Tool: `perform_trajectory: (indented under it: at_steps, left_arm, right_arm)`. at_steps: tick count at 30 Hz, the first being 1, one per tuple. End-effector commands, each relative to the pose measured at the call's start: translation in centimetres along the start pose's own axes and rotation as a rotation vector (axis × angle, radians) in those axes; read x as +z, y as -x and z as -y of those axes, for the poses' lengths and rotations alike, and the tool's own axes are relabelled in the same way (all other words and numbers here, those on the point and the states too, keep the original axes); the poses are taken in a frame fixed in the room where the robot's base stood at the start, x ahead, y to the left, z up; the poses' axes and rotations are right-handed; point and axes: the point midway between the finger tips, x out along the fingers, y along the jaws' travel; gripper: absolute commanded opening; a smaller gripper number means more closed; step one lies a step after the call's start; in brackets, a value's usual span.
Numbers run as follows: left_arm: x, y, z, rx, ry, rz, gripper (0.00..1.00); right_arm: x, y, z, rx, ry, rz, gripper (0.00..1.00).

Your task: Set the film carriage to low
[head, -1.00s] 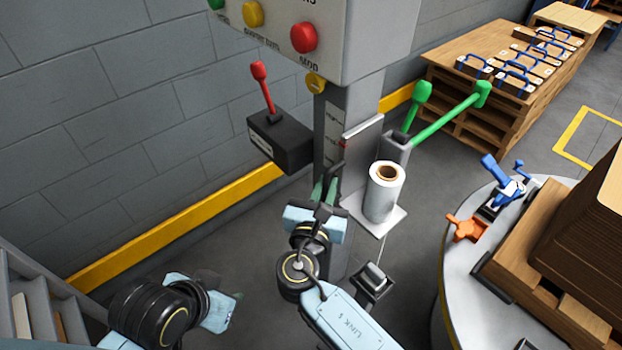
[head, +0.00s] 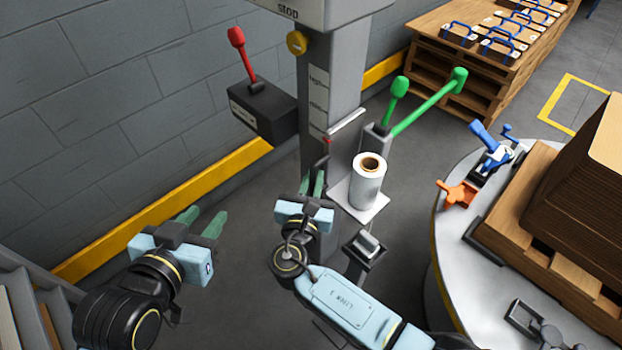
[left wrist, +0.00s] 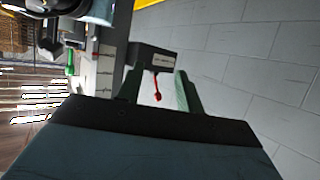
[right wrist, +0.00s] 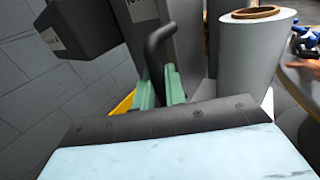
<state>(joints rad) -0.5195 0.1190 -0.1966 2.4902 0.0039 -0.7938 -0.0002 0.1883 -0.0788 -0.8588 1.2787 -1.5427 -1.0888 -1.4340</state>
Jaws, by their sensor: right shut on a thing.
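The film carriage (head: 342,196) is a grey bracket on the mast (head: 341,85), bearing a white film roll (head: 368,183). Its red pointer (head: 327,140) is by the bottom of the mast's label strip (head: 318,105), close to the lowest mark; the exact alignment is too small to tell. My right gripper (head: 314,183) is shut on the carriage's dark hooked handle (right wrist: 157,45), left of the roll. My left gripper (head: 201,220) is open and empty, low at the left, with its fingers (left wrist: 160,92) apart.
A dark box with a red lever (head: 245,55) is left of the mast. Green levers (head: 398,88) stand behind the roll. A round turntable (head: 452,250) with a loaded pallet is at right. A grey wall is at left.

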Motion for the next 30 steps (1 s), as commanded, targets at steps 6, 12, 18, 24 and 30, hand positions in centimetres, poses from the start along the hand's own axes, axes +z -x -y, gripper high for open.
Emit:
perform_trajectory:
  at_steps: [6, 12, 18, 24, 30]
  left_arm:
    - [0.1, 0.0, 0.0, -0.001, 0.0, 0.001, 0.36]
    - [0.1, 0.0, 0.0, -0.001, 0.0, 0.002, 0.36]
    - [1.3, 0.3, 0.3, -0.007, 0.001, 0.081, 0.36]
    - [4.5, 1.5, 0.9, -0.023, 0.003, 0.276, 0.36]
    - [7.9, 3.6, 1.6, -0.042, 0.009, 0.495, 0.36]
  right_arm:
    - [-0.6, 0.1, 0.1, 0.002, 0.005, -0.011, 0.3]
    - [-0.4, 0.1, 0.1, 0.001, 0.004, -0.008, 0.3]
    - [-0.3, 1.1, 0.0, 0.001, 0.004, -0.009, 0.3]
    - [-0.2, 3.8, 0.1, 0.002, 0.004, -0.011, 0.3]
    - [-0.2, 7.0, 0.1, 0.002, 0.005, -0.011, 0.3]
